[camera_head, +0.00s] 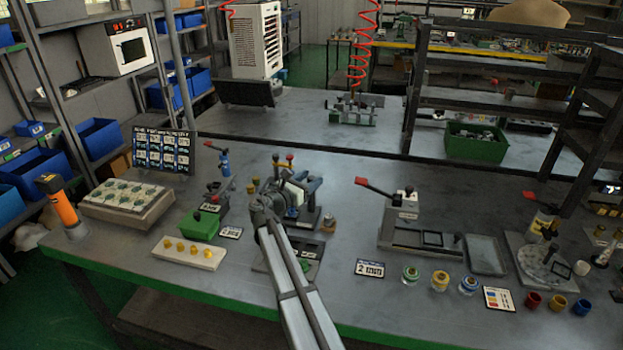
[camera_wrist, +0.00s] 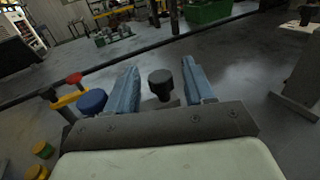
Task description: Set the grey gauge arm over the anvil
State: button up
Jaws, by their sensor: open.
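My gripper (camera_head: 299,192) is at the valve-block station in the middle of the bench. In the wrist view its two blue-grey fingers (camera_wrist: 160,65) are spread apart. A black knob (camera_wrist: 160,84) stands in the gap between them, with clear space on both sides. A blue knob (camera_wrist: 92,101) and a red knob (camera_wrist: 73,79) on a yellow lever are outside the left finger. My gripper and forearm cover much of the station in the head view. I cannot clearly make out the grey gauge arm or the anvil, nor tell whether the black knob belongs to the arm.
A green bin (camera_head: 199,225) and a pale tray with yellow parts (camera_head: 188,252) stand to the left. A red-handled clamp fixture (camera_head: 408,232) stands to the right. The bench behind the station is mostly clear.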

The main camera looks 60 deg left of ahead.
jog(key=shift+w+a, duration=0.25)
jog(key=shift+w, duration=0.4)
grip_shut()
